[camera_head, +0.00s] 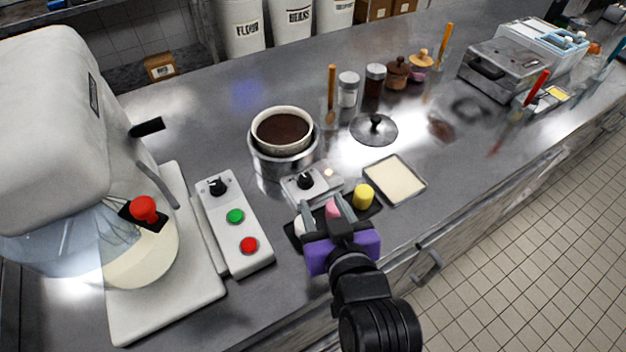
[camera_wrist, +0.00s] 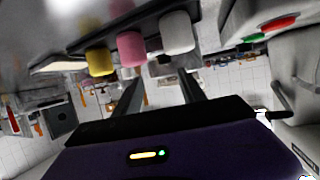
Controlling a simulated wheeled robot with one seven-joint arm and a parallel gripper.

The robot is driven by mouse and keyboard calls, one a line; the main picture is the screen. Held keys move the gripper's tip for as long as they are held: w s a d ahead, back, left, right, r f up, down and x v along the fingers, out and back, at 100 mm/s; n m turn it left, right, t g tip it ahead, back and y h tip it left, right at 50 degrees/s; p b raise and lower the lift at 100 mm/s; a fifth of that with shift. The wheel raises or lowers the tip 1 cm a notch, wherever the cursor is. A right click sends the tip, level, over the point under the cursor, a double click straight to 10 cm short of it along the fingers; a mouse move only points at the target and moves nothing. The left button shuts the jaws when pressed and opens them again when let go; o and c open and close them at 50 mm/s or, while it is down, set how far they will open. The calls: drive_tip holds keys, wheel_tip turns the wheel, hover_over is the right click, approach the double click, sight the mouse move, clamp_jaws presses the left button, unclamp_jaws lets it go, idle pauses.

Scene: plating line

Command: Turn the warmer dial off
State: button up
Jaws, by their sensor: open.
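The warmer is a small pale box (camera_head: 328,187) on the steel counter, with a black dial (camera_head: 305,181) on its top and a small light beside the dial. A metal pot (camera_head: 284,164) with a white-rimmed bowl of dark brown sauce (camera_head: 283,130) stands just behind it. My gripper (camera_head: 324,209), with a purple body, is in front of the warmer, its two fingers apart and pointing toward it. Nothing shows between the fingers as held. In the wrist view my gripper's fingers (camera_wrist: 162,92) are apart. The dial cannot be made out there.
A dark tray with yellow (camera_head: 363,196), pink (camera_head: 332,209) and white pieces lies close around my fingers. A cream-coloured tray (camera_head: 394,179) is to the right. A control box (camera_head: 248,211) and a mixer (camera_head: 58,130) stand left. A lid (camera_head: 374,129) lies behind.

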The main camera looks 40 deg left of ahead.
sight(306, 181)
drive_tip(key=shift+a+g, duration=0.3)
drive_tip(key=shift+a, duration=0.5)
drive_tip(key=shift+p+x, duration=0.3)
drive_tip(key=shift+x, duration=3.3)
drive_tip(key=shift+d, duration=0.1)
clamp_jaws()
